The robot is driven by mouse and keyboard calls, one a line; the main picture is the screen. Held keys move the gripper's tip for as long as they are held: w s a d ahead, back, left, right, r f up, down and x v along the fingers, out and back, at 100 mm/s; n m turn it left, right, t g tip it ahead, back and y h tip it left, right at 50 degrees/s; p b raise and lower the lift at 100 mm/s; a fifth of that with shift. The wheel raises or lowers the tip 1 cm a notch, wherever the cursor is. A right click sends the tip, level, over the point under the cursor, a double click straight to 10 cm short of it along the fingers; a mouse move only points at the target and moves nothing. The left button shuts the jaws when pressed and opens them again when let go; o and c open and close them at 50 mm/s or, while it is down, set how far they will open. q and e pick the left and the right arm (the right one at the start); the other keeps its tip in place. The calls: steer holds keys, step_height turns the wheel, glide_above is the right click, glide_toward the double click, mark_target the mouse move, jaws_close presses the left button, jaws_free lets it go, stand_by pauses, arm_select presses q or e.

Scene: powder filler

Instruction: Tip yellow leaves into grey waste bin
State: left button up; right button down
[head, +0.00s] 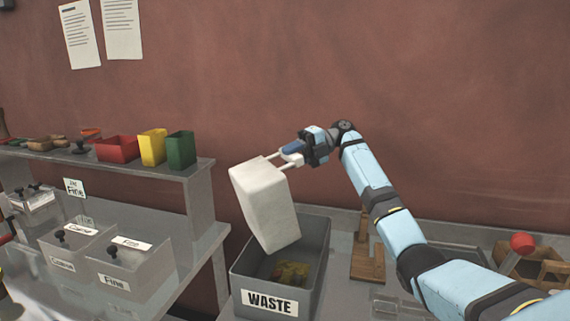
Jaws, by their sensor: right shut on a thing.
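My right gripper (283,163) is shut on the rim of a white container (266,207). It holds the container tilted above the grey waste bin (241,267), which has a "WASTE" label on its front. The container's lower end reaches over the bin's opening. Its inside faces away, so I cannot tell what is in it. Yellow-brown leaves (292,273) lie at the bottom of the bin. My left gripper is not in view.
A grey shelf (190,172) at left holds red (117,149), yellow (152,147) and green (181,149) containers. Lidded boxes marked "Coarse" (75,250) and "Fine" (128,265) stand below. A wooden stand (366,262) and a red-knobbed tool (522,243) are right of the bin.

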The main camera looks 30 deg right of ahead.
steer(key=d+f+y+b, duration=0.1)
steer(key=b, duration=0.1)
steer(key=d+f+y+b, duration=0.1)
steer(key=d+b, duration=0.1)
steer(key=d+f+b, duration=0.1)
steer(key=b, duration=0.2)
steer(key=shift+s+d+f+y, duration=0.1)
steer(key=shift+s+d+y, duration=0.2)
steer(key=shift+d+y, duration=0.1)
step_height(320, 180, up, 8)
stand_by(0.6)
